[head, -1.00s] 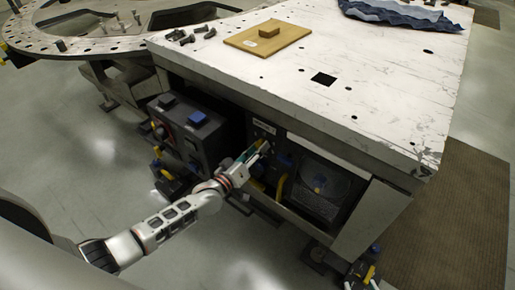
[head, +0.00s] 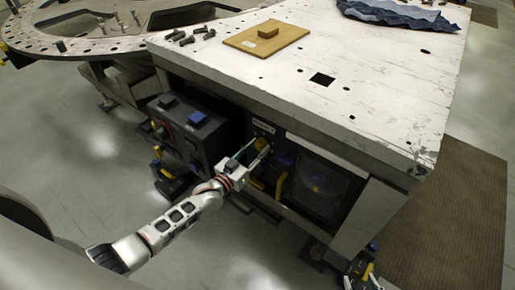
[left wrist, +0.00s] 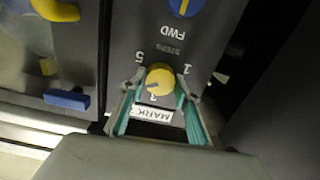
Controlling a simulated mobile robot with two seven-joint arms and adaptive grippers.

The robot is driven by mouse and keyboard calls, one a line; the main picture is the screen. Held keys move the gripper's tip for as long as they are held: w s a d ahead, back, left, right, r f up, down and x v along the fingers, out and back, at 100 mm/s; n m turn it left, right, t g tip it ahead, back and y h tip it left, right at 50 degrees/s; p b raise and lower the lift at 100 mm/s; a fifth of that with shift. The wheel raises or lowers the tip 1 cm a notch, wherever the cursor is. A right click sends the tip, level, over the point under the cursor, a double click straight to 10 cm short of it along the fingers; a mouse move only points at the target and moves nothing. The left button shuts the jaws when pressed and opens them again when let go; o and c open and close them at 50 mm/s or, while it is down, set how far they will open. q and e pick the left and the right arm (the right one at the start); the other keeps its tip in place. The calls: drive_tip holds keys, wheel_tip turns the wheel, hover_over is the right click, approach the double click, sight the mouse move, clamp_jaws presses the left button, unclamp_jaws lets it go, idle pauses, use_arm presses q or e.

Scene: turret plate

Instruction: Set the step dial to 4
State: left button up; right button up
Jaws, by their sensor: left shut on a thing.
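The step dial (left wrist: 160,77) is a round yellow knob on a dark panel, upside down in the left wrist view. Printed 5, 1 and 3 stand around it, with STEPS above and a white MARK label (left wrist: 151,113) below. A small dark mark on the knob points to the picture's lower left, roughly between 3 and 5; the exact setting is hard to read. My left gripper (left wrist: 160,88) is shut on the dial, its teal-padded fingers on either side. In the head view my left gripper (head: 255,153) reaches the panel under the table.
A blue knob (left wrist: 186,4) marked FWD and another yellow part (left wrist: 55,8) are close to the dial. The heavy table (head: 390,100) overhangs the panel. A dark box with a blue top part (head: 197,118) stands left of my gripper.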

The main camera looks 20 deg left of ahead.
idle(0.3)
use_arm(q)
drive_tip(key=o, duration=1.1)
use_arm(e)
drive_tip(key=shift+s+f, duration=0.2)
drive_tip(key=shift+s, duration=0.1)
use_arm(q)
drive_tip(key=shift+s+a, duration=0.1)
drive_tip(key=shift+s, duration=0.15)
drive_tip(key=v, duration=1.1)
drive_tip(key=shift+s, duration=0.25)
use_arm(e)
drive_tip(key=shift+w+r, duration=0.1)
drive_tip(key=shift+w, duration=0.05)
use_arm(q)
drive_tip(key=shift+a, duration=0.1)
drive_tip(key=s+d+f+g+y+p, duration=0.1)
drive_tip(key=s+f+g, duration=0.2)
drive_tip(key=s, duration=0.8)
drive_tip(key=s+d+f+m+g+y+p, duration=0.1)
drive_tip(key=s+d+f+g+y, duration=0.1)
drive_tip(key=s, duration=0.9)
drive_tip(key=shift+d+f+g+p, duration=0.2)
drive_tip(key=shift+f+g+p, duration=0.1)
drive_tip(key=shift+f+g, duration=0.55)
use_arm(e)
drive_tip(key=shift+s+a+r, duration=0.3)
drive_tip(key=shift+s+r, duration=0.05)
drive_tip(key=shift+r, duration=0.35)
